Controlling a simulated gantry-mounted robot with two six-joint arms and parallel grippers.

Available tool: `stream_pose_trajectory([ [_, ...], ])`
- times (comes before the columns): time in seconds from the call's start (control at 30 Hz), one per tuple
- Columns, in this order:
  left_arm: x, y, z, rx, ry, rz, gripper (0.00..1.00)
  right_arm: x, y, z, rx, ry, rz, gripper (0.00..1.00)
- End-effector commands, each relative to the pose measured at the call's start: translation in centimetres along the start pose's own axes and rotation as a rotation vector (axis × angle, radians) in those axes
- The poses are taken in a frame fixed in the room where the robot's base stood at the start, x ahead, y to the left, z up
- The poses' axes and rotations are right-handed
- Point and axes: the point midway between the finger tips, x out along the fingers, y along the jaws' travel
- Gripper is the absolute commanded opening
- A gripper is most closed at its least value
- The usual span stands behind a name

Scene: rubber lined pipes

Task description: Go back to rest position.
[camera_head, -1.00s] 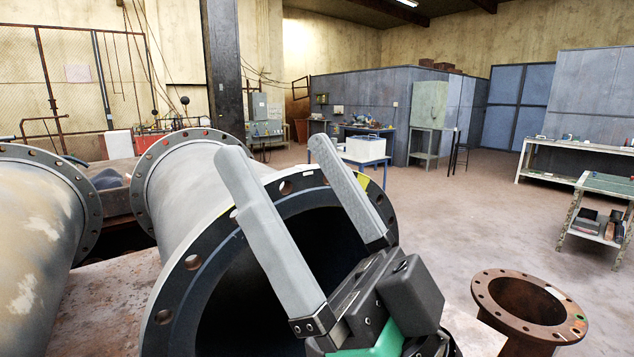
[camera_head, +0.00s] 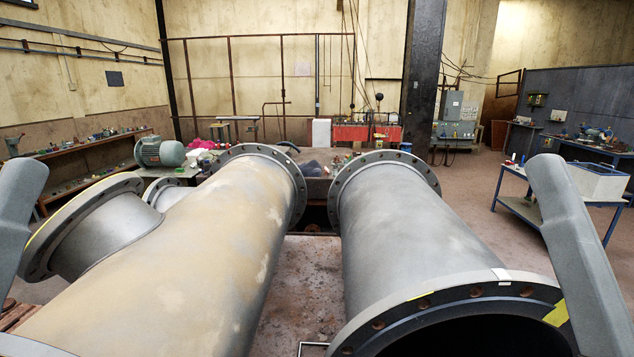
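One grey finger of my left gripper (camera_head: 18,215) shows at the left edge, in front of the left pipe's side flange. One grey finger of my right gripper (camera_head: 575,250) stands at the right, in front of the right pipe's near flange. The other fingers and both gripper bodies are out of frame, so I cannot tell their opening. I see nothing held. The large left pipe (camera_head: 190,260) is tan-grey with a flanged branch (camera_head: 85,225). The right pipe (camera_head: 415,225) is grey with a dark open near end.
The pipes lie side by side over a rusty table (camera_head: 300,290), with a bare gap between them. A green motor (camera_head: 160,152) stands behind on the left. A blue-framed cart (camera_head: 530,205) with a white box (camera_head: 598,182) stands at the right. Floor between pipe and cart is clear.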

Motion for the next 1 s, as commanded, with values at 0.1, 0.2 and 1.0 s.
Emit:
stream_pose_trajectory([
  [0.1, 6.5, 0.0, -5.9, 0.000, 0.000, 0.000, 0.50, 6.5, 0.0, -5.9, 0.000, 0.000, 0.000, 1.00],
  [0.2, 10.1, 0.0, -9.3, 0.000, -0.001, 0.000, 0.50, 10.1, 0.0, -9.3, 0.000, 0.000, 0.000, 1.00],
  [1.0, 19.1, -0.1, -17.5, 0.000, -0.002, 0.000, 0.50, 19.1, 0.1, -17.6, 0.000, -0.001, 0.000, 1.00],
])
